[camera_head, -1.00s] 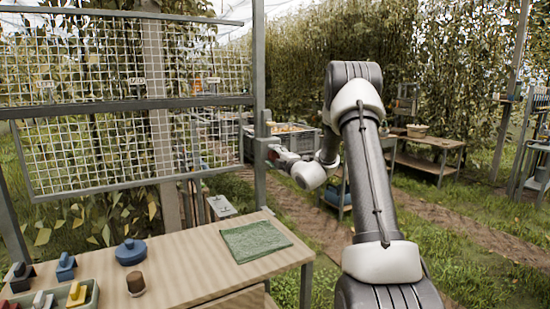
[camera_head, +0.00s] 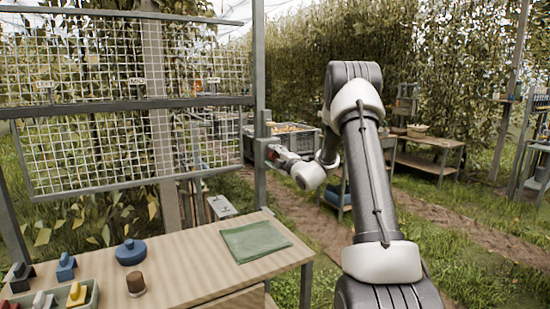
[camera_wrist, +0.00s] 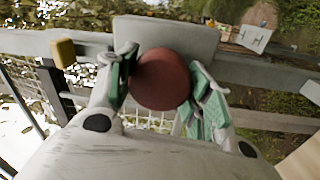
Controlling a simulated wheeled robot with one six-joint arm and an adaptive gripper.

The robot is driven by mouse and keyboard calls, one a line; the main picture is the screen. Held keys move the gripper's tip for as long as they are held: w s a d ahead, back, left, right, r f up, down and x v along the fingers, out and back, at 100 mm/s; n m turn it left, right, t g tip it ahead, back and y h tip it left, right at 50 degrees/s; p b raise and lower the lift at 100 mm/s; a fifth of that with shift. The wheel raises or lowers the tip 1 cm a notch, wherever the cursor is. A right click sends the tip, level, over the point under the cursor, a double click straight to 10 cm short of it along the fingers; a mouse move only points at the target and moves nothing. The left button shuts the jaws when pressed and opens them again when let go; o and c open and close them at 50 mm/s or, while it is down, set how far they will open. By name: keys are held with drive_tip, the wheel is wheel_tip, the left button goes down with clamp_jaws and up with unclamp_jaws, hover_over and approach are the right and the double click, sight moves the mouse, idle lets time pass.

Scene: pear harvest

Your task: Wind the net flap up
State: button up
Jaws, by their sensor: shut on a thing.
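The net flap (camera_head: 115,150) is a wire-mesh panel in a grey frame, hanging tilted below a crossbar (camera_head: 130,104) at the left in the head view. A red round knob (camera_wrist: 163,79) shows in the wrist view in front of a grey plate (camera_wrist: 165,33) on the bar. My gripper (camera_wrist: 165,75) has its green-padded fingers on either side of the knob and is shut on it. In the head view my gripper (camera_head: 275,154) is at the grey post (camera_head: 260,130) right of the flap; the knob is mostly hidden there.
A wooden table (camera_head: 190,255) stands below the flap, with a green cloth (camera_head: 254,241), a blue round object (camera_head: 131,252), a brown knob (camera_head: 136,284) and a tray (camera_head: 90,299) of coloured pieces. A grey crate (camera_head: 290,140) stands behind my gripper. Grass lies right of the table.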

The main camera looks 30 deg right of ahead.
drive_tip(key=shift+f, duration=0.15)
drive_tip(key=o, duration=1)
drive_tip(key=s, duration=1.2)
drive_tip(key=shift+d+f, duration=0.15)
drive_tip(key=shift+f, duration=0.15)
